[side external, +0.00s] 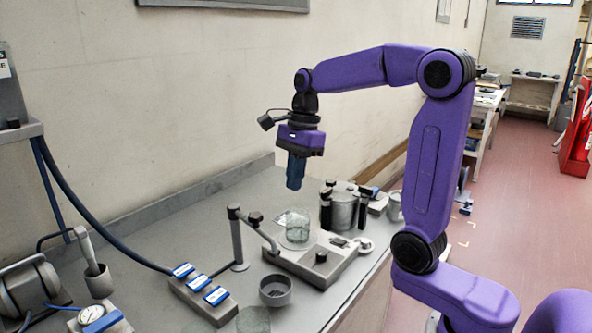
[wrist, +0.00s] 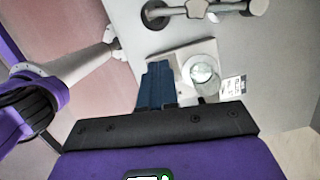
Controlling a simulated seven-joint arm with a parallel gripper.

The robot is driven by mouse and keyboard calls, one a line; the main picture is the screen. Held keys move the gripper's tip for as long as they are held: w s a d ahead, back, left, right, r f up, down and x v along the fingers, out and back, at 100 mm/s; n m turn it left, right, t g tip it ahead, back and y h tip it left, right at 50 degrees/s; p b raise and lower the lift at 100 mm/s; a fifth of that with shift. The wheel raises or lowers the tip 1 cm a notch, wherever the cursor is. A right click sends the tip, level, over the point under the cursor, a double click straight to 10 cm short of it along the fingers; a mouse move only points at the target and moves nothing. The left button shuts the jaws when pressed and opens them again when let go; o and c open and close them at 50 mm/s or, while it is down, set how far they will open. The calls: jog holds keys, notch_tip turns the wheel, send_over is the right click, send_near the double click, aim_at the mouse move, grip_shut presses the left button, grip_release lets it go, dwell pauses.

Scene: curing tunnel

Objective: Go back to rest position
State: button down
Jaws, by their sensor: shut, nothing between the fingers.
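My gripper (side external: 295,172) is at the end of my purple arm in the side external view. Its dark blue fingers point down and are closed together with nothing between them. It hangs in the air above the grey bench (side external: 137,228), apart from the things on it. In the wrist view the shut blue fingers of my gripper (wrist: 157,82) show in the middle, in front of the bench equipment.
Below and right are a grey instrument (side external: 312,262) with a glass beaker (side external: 297,228) and a metal pot (side external: 343,210). A clamp stand (side external: 237,240), small cup (side external: 275,291) and blue-labelled block (side external: 203,295) stand nearer. A wall (side external: 150,110) runs behind.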

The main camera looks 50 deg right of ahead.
jog(key=s+a+f+n+h, duration=0.1)
jog(key=s+a+f+n, duration=0.15)
jog(key=s+n, duration=0.4)
jog(key=s+a+f+n, duration=0.2)
jog(key=s+a+n, duration=0.15)
jog(key=n, duration=0.55)
jog(key=s+f+n, duration=0.3)
jog(key=s+n, duration=0.4)
jog(key=n, duration=0.1)
jog(key=s+f+n+h, duration=0.1)
jog(key=s+f+n, duration=0.1)
jog(key=s+n, duration=0.5)
jog(key=shift+s+a+f+n, duration=0.25)
jog(key=shift+f+n, duration=0.15)
jog(key=shift+n, duration=0.45)
